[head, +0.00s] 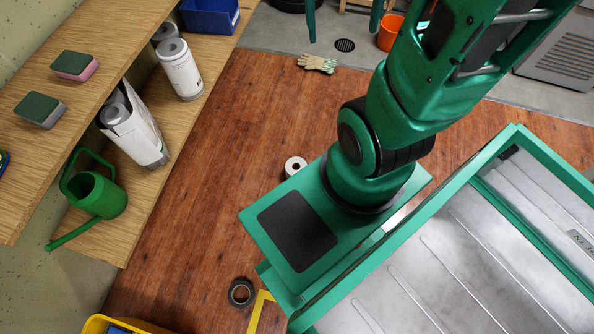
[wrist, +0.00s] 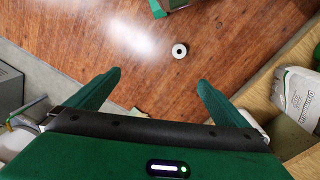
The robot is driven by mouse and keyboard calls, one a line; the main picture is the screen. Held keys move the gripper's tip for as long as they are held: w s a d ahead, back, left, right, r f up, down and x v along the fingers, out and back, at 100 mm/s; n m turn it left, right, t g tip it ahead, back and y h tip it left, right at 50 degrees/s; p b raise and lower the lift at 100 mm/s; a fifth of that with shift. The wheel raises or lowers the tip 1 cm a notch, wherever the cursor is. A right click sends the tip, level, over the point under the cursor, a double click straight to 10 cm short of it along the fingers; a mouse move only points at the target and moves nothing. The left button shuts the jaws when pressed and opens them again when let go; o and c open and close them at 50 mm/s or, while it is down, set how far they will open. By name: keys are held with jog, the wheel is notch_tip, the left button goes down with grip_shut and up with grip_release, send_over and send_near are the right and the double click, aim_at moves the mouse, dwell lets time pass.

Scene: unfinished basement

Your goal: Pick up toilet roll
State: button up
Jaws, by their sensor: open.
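The toilet roll (head: 294,167) is small and white with a dark centre hole. It is on the brown wood floor, close beside my green base. The wrist view shows it too (wrist: 180,50), end-on, beyond my fingertips and between their lines, right of centre. My gripper (wrist: 159,78) is open, with two green fingers spread wide and nothing between them. It appears well above the floor and apart from the roll.
A wooden shelf (head: 205,62) on the left holds white paper-towel rolls (head: 180,70), a green watering can (head: 98,194) and sponges. A dark tape roll (head: 241,292) and a glove (head: 317,64) lie on the floor. An orange bucket (head: 389,33) stands at the back. Floor around the toilet roll's left is clear.

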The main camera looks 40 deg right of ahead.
jog(key=w+d+f+n+h, duration=0.1)
jog(key=w+d+f, duration=0.2)
jog(key=w+f, duration=0.7)
jog(key=w+d+f+n, duration=0.2)
jog(key=w+d+f, duration=0.2)
jog(key=w+f, duration=0.65)
jog(key=n+y, duration=0.2)
send_over(296, 167)
jog(key=s, duration=0.1)
notch_tip(296, 167, down, 54)
jog(key=f, duration=0.2)
jog(key=a+f, duration=0.1)
jog(key=f, duration=0.2)
jog(key=shift+s, duration=0.2)
jog(key=shift+s+a+f, duration=0.1)
jog(key=shift+f, duration=2.75)
